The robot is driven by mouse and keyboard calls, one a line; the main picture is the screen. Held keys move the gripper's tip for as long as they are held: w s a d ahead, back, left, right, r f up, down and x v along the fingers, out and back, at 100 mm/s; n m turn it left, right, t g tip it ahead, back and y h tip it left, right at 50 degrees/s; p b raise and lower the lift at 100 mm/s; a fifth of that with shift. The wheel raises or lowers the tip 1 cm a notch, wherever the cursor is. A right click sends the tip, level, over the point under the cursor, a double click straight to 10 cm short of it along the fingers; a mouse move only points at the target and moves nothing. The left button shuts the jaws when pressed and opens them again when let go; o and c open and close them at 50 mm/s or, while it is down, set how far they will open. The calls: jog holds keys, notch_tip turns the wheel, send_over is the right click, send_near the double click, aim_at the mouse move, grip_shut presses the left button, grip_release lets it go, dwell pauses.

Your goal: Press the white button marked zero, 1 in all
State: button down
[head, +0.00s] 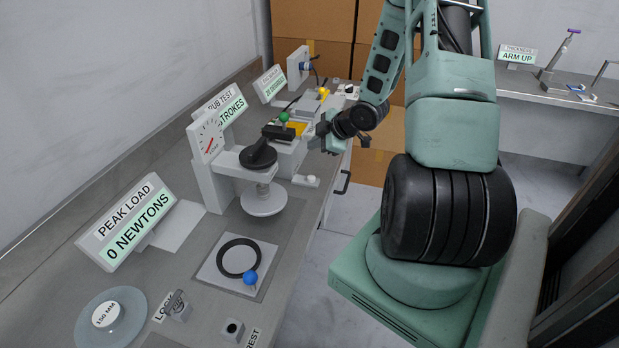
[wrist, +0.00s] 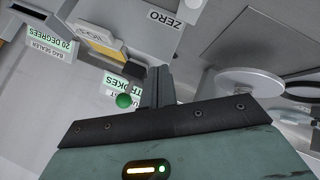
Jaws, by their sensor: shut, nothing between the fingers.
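A small white button (head: 312,179) stands on a pale plate at the bench's front edge in the head view; no marking is legible on it there. My gripper (head: 323,128) is shut and empty, above the bench edge beside the rub tester, behind the white button in the head view. Its closed fingers (wrist: 158,82) show in the wrist view, with the ZERO label past their tips.
A green knob (head: 284,117) on the rub tester is close to my gripper. A press with a black handle (head: 258,154) and round white plate (head: 264,200) stands nearer. A blue ball knob (head: 250,277) and the PEAK LOAD display (head: 127,224), reading 0 NEWTONS, are further forward.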

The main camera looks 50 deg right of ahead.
aim_at(311, 179)
jog(key=shift+f, duration=0.1)
notch_tip(311, 179, down, 9)
jog(key=b, duration=0.7)
jog(key=shift+r+b, duration=0.2)
jog(key=shift+b, duration=0.15)
jog(key=shift+f, duration=0.1)
dwell(1.3)
jog(key=shift+f+b, duration=0.3)
jog(key=shift+f+b, duration=0.45)
jog(key=shift+f, duration=0.05)
dwell(0.7)
jog(key=shift+r, duration=0.15)
jog(key=shift+r+p, duration=0.8)
jog(key=shift+p, duration=0.05)
